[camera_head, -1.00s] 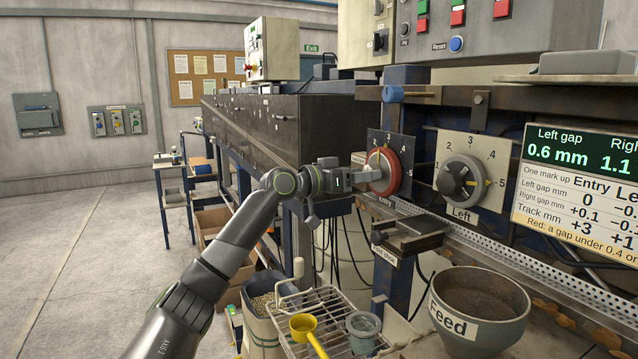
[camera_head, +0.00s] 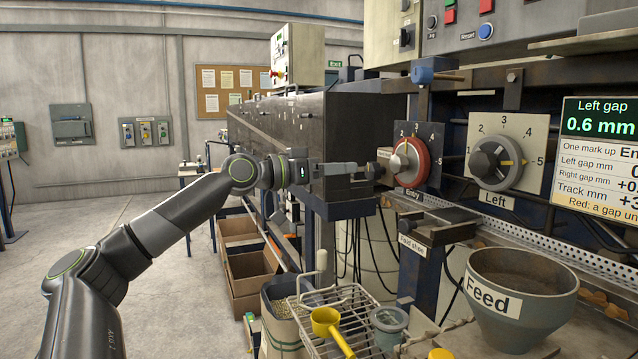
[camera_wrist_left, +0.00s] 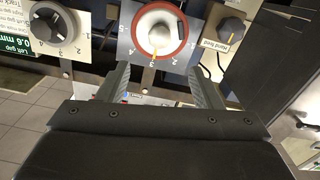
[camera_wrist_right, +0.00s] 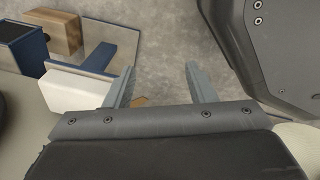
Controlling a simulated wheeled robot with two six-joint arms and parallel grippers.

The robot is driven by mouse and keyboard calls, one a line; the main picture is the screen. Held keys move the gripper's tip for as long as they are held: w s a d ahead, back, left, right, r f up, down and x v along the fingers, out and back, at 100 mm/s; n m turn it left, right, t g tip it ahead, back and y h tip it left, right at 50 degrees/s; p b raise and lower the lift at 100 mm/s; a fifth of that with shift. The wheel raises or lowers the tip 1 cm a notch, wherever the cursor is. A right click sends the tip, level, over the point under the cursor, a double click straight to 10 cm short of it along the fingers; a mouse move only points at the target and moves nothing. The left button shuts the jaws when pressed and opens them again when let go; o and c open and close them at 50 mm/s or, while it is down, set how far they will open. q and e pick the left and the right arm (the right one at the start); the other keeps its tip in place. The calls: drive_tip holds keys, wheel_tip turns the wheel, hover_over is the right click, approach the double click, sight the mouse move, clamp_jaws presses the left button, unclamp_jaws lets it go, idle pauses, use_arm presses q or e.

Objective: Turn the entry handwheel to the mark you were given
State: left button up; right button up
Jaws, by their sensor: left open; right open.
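The entry handwheel (camera_head: 410,162) has a red rim and a pale hub on a dark numbered plate, above the "Entry" label. In the left wrist view the handwheel (camera_wrist_left: 158,30) is beyond the fingertips, and its yellow pointer is at about 3. My left gripper (camera_head: 378,169) is in front of the handwheel at its left, open and empty; in its wrist view the fingers (camera_wrist_left: 158,78) stand apart, with no contact visible. My right gripper (camera_wrist_right: 160,80) is open and empty, seen only in its own wrist view.
The grey Left handwheel (camera_head: 496,163) is just right of the entry one. A Hand feed knob (camera_wrist_left: 233,27) is on its other side. The green gap display (camera_head: 600,118) reads 0.6 mm for the left gap. A Feed bowl (camera_head: 520,290) and wire rack (camera_head: 340,310) stand below.

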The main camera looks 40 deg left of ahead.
use_arm(q)
drive_tip(key=shift+b+v, duration=1.75)
drive_tip(key=shift+b, duration=0.95)
use_arm(e)
drive_tip(key=w+a+r, duration=0.1)
drive_tip(key=w, duration=0.5)
drive_tip(key=shift+w+r, duration=0.15)
drive_tip(key=shift+a, duration=0.1)
